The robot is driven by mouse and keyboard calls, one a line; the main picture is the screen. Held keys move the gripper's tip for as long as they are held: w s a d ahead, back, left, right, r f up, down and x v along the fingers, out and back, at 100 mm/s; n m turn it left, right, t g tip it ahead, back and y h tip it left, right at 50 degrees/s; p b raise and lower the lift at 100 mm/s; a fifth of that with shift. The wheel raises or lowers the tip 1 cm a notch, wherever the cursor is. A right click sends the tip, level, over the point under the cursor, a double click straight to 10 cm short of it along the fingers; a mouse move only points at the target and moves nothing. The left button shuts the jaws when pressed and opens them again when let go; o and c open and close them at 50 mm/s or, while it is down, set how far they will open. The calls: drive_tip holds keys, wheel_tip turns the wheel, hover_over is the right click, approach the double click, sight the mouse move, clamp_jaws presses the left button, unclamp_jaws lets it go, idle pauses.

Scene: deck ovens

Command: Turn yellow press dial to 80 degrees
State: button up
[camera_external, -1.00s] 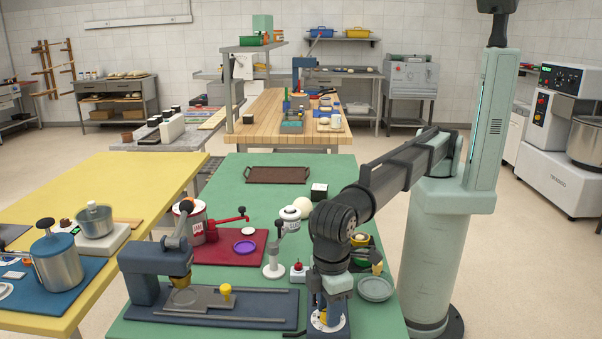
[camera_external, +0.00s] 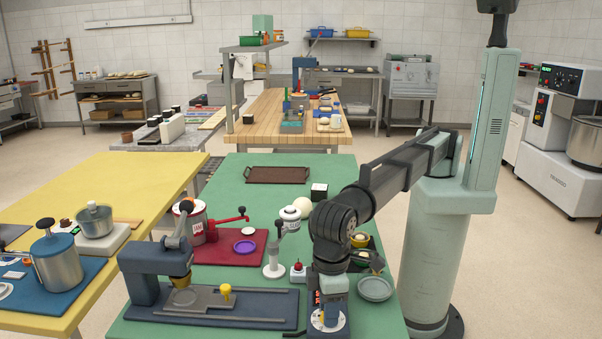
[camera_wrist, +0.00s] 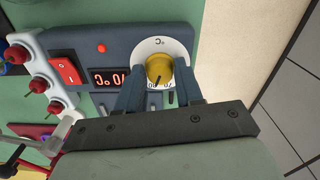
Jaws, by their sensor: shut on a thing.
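The yellow press dial (camera_wrist: 159,70) sits on a white round scale plate (camera_wrist: 150,48) marked °C, on a dark blue control panel (camera_wrist: 120,38). My gripper (camera_wrist: 161,88) is shut on the dial, with one finger on each side of it. A red digital display (camera_wrist: 109,79) beside the dial appears to read about 70 °C, seen upside down. In the external view my gripper (camera_external: 326,319) points down over the panel at the table's front edge; the dial is mostly hidden there.
A grey-green round dish (camera_external: 375,288) is close on the right.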

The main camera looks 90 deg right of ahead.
drive_tip(key=o, duration=1)
drive_tip(key=shift+r, duration=0.1)
wheel_tip(320, 180, up, 14)
drive_tip(key=shift+f, duration=0.2)
